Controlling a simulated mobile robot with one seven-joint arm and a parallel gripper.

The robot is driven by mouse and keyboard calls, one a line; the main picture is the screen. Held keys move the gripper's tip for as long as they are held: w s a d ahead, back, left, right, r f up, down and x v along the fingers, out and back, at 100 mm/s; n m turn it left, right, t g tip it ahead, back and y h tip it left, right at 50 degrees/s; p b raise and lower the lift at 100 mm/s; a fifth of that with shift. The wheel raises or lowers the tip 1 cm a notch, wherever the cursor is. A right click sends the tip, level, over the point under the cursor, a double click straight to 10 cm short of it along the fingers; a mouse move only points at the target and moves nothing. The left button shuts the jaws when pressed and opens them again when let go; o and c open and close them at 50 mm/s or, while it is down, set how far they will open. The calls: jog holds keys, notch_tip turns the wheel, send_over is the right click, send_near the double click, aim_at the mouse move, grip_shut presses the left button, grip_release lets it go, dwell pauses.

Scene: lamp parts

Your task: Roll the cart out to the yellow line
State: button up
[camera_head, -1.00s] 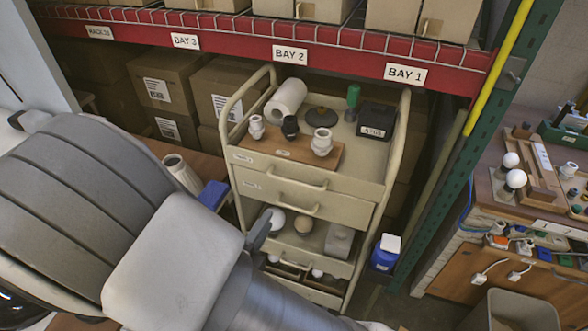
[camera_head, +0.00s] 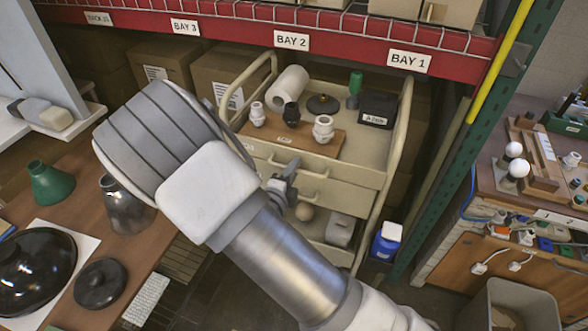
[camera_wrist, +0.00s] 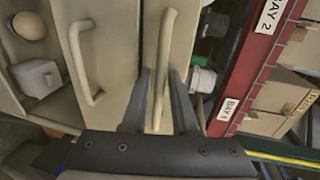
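The beige cart (camera_head: 345,182) stands under the red shelf beam in the head view, with drawers below its top tray and tall side rails. My gripper (camera_head: 287,181) is in front of the drawer fronts, and my forearm hides the cart's lower left. In the wrist view my gripper (camera_wrist: 160,88) is open, its two dark fingers on either side of the upper drawer's bar handle (camera_wrist: 165,45). Gaps seem to remain beside the bar. The lower drawer's handle (camera_wrist: 78,62) is farther left. I see no yellow line on the floor.
The cart carries a paper roll (camera_head: 288,88), fittings on a wooden board (camera_head: 275,137) and a black box (camera_head: 378,109). A blue container (camera_head: 386,240) stands close to its right. A green rack post (camera_head: 440,190) and grey bin (camera_head: 512,305) are farther right; a brown workbench (camera_head: 150,250) lies left.

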jog(key=shift+w+d, duration=0.1)
jog(key=shift+w, duration=0.05)
jog(key=shift+c, duration=0.3)
grip_shut()
dwell(1.1)
